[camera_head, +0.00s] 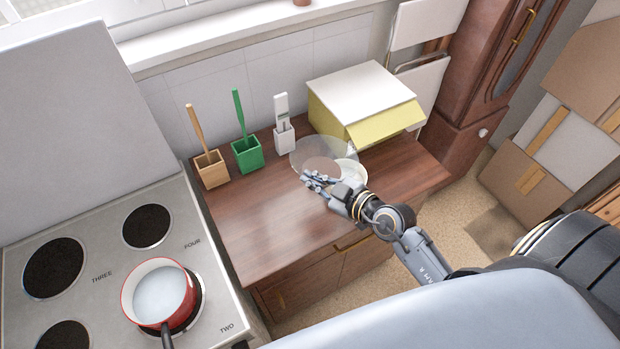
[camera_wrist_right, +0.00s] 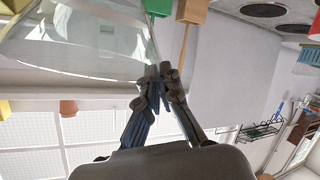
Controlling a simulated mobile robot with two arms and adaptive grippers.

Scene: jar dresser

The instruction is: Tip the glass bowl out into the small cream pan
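The clear glass bowl (camera_head: 322,150) is over the wooden dresser top, in front of the yellow and white box. It looks tilted; I cannot make out its contents. My right gripper (camera_head: 318,180) is at its near rim. In the right wrist view the bowl (camera_wrist_right: 85,45) fills the upper left, and the fingers (camera_wrist_right: 168,78) are closed together on its rim. A small cream round vessel (camera_head: 355,171), apparently the pan, sits right beside the bowl, partly hidden by my gripper and the bowl. My left gripper is not in view.
A yellow box with a white top (camera_head: 365,98) stands behind the bowl. A wooden holder (camera_head: 211,169), a green holder (camera_head: 246,154) and a white holder (camera_head: 285,138) line the wall. A red pan (camera_head: 160,295) is on the stove. The dresser's front left (camera_head: 265,215) is clear.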

